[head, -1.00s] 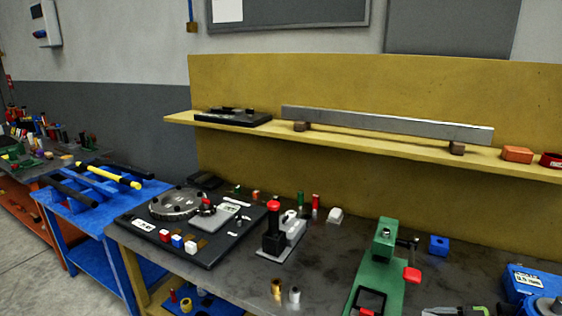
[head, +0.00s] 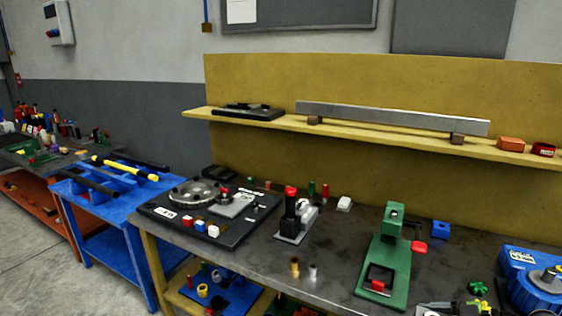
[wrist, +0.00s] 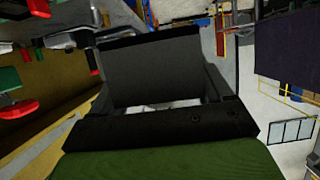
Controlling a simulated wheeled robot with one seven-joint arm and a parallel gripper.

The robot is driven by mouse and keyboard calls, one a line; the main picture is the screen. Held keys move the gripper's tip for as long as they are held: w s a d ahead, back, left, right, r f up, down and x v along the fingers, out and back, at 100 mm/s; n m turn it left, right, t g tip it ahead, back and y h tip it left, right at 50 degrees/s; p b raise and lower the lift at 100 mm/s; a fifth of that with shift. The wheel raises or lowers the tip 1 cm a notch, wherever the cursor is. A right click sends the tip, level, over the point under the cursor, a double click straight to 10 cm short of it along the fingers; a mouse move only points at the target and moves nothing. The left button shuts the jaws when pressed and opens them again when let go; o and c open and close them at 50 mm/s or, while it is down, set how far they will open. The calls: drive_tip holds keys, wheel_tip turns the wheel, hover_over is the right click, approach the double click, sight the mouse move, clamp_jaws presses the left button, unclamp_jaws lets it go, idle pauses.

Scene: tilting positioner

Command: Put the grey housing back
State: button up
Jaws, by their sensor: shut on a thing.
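In the wrist view, my gripper (wrist: 155,122) is shut on a dark grey, flat-faced block (wrist: 150,72), which looks like the grey housing. The block fills the space between the fingers, and its far side is hidden. My gripper and the block are not in the head view. The place that the housing belongs to cannot be told for certain from these frames.
A black board with a round disc (head: 195,192) stands left on the bench (head: 258,262). A black-and-red lever fixture (head: 292,215), a green clamp fixture (head: 388,260) and a blue machine (head: 532,268) stand rightward. The shelf (head: 370,137) carries a long bar (head: 390,117).

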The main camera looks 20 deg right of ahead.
drive_tip(key=w+a+f+m+t+h+b, duration=0.1)
drive_tip(key=w+a+f+m+h, duration=0.25)
drive_tip(key=w, duration=0.85)
drive_tip(key=w+a+f+m+t+h+b, duration=0.15)
drive_tip(key=w+a+f, duration=0.3)
drive_tip(key=w, duration=0.85)
drive_tip(key=w+a+f+m+h+b, duration=0.1)
drive_tip(key=w+a+f+m+h, duration=0.15)
drive_tip(key=a+f, duration=0.6)
drive_tip(key=w+a+f+m+h+b, duration=0.1)
drive_tip(key=a+f+m+h, duration=0.25)
drive_tip(key=a+f, duration=0.5)
drive_tip(key=s+a+r+n+y+b, duration=0.1)
drive_tip(key=s+a+r+n+y, duration=0.1)
drive_tip(key=a, duration=0.7)
drive_tip(key=shift+s+a+r+n+y+b, duration=0.3)
drive_tip(key=shift+s+r+n, duration=0.1)
drive_tip(key=shift+r+n, duration=0.25)
drive_tip(key=shift+d+f, duration=0.1)
drive_tip(key=shift+d, duration=0.05)
